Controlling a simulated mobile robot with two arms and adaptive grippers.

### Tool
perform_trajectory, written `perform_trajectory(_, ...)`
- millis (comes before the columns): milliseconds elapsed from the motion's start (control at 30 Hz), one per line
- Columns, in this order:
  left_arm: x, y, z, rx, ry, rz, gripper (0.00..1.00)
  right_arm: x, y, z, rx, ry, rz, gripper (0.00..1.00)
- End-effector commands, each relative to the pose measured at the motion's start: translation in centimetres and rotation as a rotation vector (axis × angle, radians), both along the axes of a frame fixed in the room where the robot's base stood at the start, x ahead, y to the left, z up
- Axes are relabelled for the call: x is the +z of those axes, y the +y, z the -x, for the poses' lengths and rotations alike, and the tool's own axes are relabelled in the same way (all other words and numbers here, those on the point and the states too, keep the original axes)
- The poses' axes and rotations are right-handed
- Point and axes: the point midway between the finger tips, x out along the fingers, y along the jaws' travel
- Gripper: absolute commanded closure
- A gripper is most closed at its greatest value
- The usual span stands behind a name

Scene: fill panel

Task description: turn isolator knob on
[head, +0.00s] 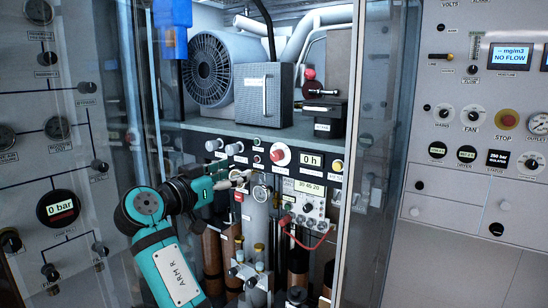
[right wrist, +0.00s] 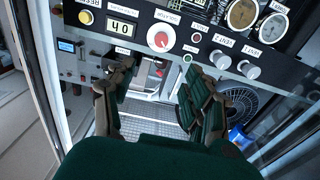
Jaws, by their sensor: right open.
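The likely isolator knob (head: 280,154) is a red round knob with a white face, on the dark control strip under the shelf inside the cabinet. It also shows in the right wrist view (right wrist: 161,39), above the gap between my fingers. My left gripper is not in view.
White knobs (head: 212,145) sit left on the strip, a "0 h" display (head: 311,161) right of the red knob. A glass door (head: 140,90) and a metal frame post (head: 352,150) flank the opening. A red cable (head: 308,243) and cylinders (head: 212,260) are below.

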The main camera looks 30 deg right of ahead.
Motion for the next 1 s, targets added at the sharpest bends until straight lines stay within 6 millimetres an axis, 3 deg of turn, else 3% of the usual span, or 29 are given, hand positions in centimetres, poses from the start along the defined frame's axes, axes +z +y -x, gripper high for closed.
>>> perform_trajectory(700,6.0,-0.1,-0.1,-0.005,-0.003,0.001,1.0,0.4,-13.0,-5.3,-0.002,0.007,0.003,0.47)
perform_trajectory(1000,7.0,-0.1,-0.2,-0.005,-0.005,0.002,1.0,0.0,-15.6,-6.5,0.001,0.006,0.001,0.47)
